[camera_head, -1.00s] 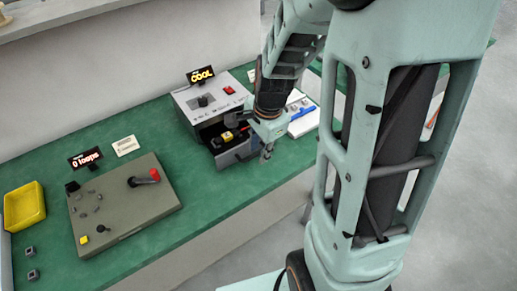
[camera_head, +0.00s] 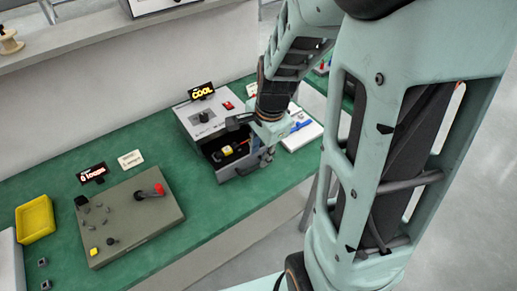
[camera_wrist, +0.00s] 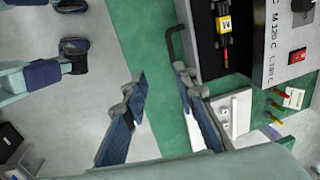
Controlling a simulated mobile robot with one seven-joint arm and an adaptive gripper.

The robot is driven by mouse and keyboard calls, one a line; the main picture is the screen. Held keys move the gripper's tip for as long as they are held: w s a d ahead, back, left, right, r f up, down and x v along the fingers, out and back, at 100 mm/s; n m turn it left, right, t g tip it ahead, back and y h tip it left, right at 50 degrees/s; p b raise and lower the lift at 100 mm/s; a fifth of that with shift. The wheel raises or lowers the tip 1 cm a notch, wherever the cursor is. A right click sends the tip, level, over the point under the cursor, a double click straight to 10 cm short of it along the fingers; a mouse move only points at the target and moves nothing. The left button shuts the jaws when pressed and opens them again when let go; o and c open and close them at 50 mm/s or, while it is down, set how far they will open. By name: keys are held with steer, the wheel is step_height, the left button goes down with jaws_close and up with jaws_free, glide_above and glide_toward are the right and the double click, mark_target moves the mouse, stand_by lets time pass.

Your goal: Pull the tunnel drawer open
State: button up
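The tunnel (camera_head: 210,118) is a grey box with a lit COOL sign on top, standing on the green bench. Its drawer (camera_head: 241,170) is out at the front, and the dark inside shows a yellow block (camera_head: 228,151). The wrist view shows the drawer (camera_wrist: 205,66), the yellow block marked M (camera_wrist: 223,25) and the dark handle (camera_wrist: 170,45) on the drawer front. My gripper (camera_wrist: 162,80) is open and empty, with its right finger close to one end of the handle. Whether they touch cannot be told. In the head view my gripper (camera_head: 264,158) is at the drawer's right front corner, partly hidden by my wrist.
A grey-green control panel (camera_head: 131,222) with a red-tipped lever and a yellow tray (camera_head: 35,220) are on the bench to the left. A white board (camera_head: 302,134) lies right of the tunnel. Open floor lies in front of the bench.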

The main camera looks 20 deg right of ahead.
steer(key=shift+s+r, duration=0.1)
steer(key=shift+r, duration=0.45)
steer(key=shift+p, duration=0.3)
step_height(320, 180, up, 8)
steer(key=s, duration=0.1)
steer(key=shift+s+d, duration=0.2)
steer(key=shift+d, duration=0.05)
steer(key=b, duration=0.8)
glide_toward(253, 169)
steer(key=f, duration=0.2)
steer(key=w+f+b, duration=0.1)
steer(key=f, duration=0.2)
steer(key=f+b, duration=0.1)
steer(key=f, duration=0.1)
steer(key=shift+w+a+f, duration=0.15)
steer(key=shift+a+f, duration=0.15)
steer(key=shift+a, duration=0.05)
steer(key=shift+c, duration=0.3)
